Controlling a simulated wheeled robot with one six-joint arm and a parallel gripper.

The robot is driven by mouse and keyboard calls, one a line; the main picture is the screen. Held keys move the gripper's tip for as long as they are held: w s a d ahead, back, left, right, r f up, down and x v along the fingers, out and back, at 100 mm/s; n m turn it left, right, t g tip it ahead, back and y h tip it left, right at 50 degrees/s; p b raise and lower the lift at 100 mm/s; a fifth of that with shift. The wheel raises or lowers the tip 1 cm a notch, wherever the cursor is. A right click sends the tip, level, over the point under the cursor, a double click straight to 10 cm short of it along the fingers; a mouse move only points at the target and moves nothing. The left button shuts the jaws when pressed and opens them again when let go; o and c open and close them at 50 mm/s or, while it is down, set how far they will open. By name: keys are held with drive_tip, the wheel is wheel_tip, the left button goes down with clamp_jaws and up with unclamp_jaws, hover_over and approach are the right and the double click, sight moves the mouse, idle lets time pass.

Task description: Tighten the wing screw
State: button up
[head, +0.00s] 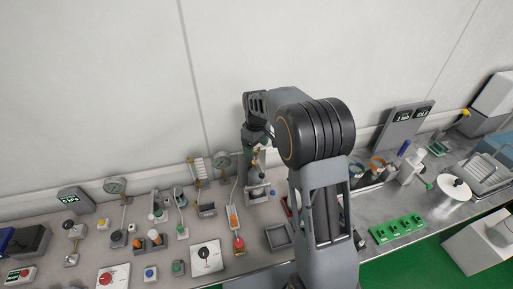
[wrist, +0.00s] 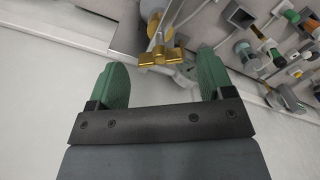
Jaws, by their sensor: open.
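The wing screw (wrist: 161,57) is brass-coloured and shows at the upper middle of the wrist view. Its wings lie crosswise, and a rounded brass part (wrist: 153,12) shows behind it. My gripper (wrist: 161,73) is open, with one green finger to the left of the screw and one to the right. The screw appears between the fingertips, near their far ends, with a gap on both sides. No contact shows. In the head view my arm hides much of this spot, and I cannot make out the screw clearly.
The grey bench (head: 140,270) is crowded with small testers, including a dial gauge (head: 115,186) and a knob panel (head: 207,257). A green board (head: 397,228) and a white disc (head: 454,190) sit to the right. The wall (head: 90,90) rises close behind.

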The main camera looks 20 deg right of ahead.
drive_tip(key=shift+f, duration=0.75)
drive_tip(key=shift+c, duration=0.4)
drive_tip(key=c, duration=0.8)
drive_tip(key=shift+c, duration=0.2)
